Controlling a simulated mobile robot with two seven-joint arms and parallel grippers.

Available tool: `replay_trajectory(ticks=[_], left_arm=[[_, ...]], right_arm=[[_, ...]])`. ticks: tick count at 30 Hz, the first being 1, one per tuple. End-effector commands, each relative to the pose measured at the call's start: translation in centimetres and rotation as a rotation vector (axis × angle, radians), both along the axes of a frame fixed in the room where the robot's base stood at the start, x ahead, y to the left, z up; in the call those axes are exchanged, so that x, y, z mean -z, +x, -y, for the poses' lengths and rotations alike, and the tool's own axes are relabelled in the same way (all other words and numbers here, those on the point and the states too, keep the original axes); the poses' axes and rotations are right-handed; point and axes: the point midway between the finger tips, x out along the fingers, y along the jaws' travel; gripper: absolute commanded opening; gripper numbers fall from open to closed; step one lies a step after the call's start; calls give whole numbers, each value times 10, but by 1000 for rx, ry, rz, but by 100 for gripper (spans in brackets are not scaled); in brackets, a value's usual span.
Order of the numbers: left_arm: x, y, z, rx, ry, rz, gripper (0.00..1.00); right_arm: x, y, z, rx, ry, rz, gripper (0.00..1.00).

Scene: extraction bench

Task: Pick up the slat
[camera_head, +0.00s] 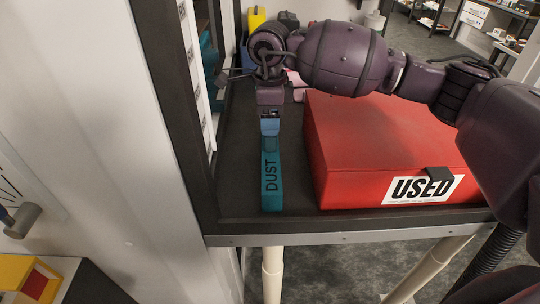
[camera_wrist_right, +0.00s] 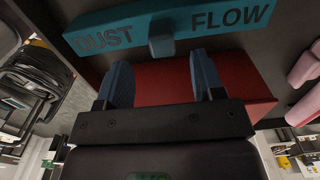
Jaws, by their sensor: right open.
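The slat is a teal bar (camera_head: 273,180) lying on the dark bench, its near end close to the front edge. The word DUST shows on it in the head view. In the right wrist view the slat (camera_wrist_right: 105,38) reads DUST FLOW and has a short knob (camera_wrist_right: 162,46) at its middle. My right gripper (camera_head: 270,128) is above the slat's far part, which it hides in the head view. In the wrist view its two blue fingers (camera_wrist_right: 160,72) are apart with nothing between them, short of the knob. My left gripper is not in view.
A red box (camera_head: 385,140) labelled USED stands on the bench (camera_head: 240,190) right of the slat. A dark post (camera_head: 190,150) and a white panel border the left side. Yellow and blue items (camera_head: 257,18) stand at the back.

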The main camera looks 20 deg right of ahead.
Motion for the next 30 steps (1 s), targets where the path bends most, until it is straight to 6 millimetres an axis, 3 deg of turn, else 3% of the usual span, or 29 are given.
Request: replay_trajectory(ticks=[5,15,23,30], left_arm=[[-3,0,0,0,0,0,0],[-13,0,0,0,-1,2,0],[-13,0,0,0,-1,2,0],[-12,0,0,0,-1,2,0]], right_arm=[[10,0,0,0,0,-3,62],[51,1,2,0,1,-2,62],[55,2,2,-1,1,-1,62],[55,2,2,-1,1,-1,25]])
